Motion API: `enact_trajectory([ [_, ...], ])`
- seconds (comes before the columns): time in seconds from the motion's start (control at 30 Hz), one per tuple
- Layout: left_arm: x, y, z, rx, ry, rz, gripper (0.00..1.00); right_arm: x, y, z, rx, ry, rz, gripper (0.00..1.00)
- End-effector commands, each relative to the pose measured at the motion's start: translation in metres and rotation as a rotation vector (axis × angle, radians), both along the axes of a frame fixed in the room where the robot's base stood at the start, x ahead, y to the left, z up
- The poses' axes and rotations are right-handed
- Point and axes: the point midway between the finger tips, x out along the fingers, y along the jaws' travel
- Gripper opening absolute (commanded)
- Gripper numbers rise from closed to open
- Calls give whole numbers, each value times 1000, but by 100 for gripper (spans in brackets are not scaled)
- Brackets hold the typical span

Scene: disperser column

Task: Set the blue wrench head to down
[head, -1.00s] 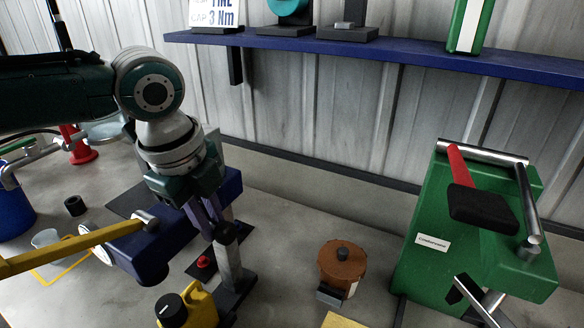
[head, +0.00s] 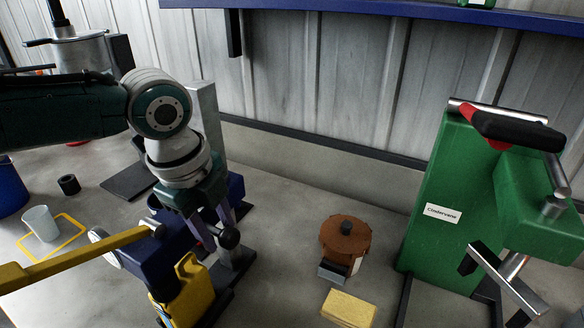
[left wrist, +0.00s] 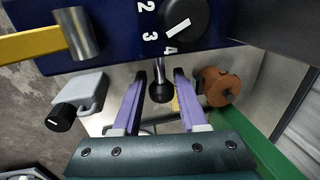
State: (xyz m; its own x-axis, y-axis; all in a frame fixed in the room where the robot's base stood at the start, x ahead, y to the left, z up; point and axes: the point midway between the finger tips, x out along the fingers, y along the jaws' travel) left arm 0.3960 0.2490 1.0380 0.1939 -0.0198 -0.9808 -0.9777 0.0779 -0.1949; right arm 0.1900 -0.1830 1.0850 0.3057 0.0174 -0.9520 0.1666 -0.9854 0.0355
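The blue head (head: 150,262) stands on the bench at left, with a yellow bar (head: 90,252) reaching out from it. In the left wrist view the blue head (left wrist: 110,55) carries a black dial (left wrist: 185,20) beside printed numbers; its white mark points near the 4. A black ball knob (head: 229,238) on a metal rod shows beside the head; it also shows in the left wrist view (left wrist: 160,93). My left gripper (head: 216,225) is at the knob. Its lavender fingers (left wrist: 159,85) are apart, one on each side of the knob, with gaps visible. My right gripper is out of view.
A yellow can (head: 185,295) stands close in front of the head. A brown drum (head: 345,240) and a yellow block (head: 349,308) lie to the right. A green machine (head: 445,200) with a red and black handle (head: 518,130) is at far right. Bench between is partly clear.

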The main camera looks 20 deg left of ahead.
Motion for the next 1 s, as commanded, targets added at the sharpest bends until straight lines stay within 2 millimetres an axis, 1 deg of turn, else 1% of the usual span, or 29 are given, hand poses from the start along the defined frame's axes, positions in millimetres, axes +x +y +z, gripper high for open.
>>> enact_trajectory([
  [0.27,0,1,1,3,0,2,47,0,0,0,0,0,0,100],
  [0.37,0,2,7,3,-2,1,47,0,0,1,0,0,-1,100],
  [0.47,-3,2,21,3,-3,1,47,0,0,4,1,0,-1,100],
  [0.7,-12,3,67,3,-5,-1,47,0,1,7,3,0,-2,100],
  [0.8,-15,2,82,2,-4,-1,47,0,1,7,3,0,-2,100],
  [0.9,-17,2,92,2,-3,-1,47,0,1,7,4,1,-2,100],
  [1.0,-19,2,97,2,0,0,47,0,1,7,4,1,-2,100],
])
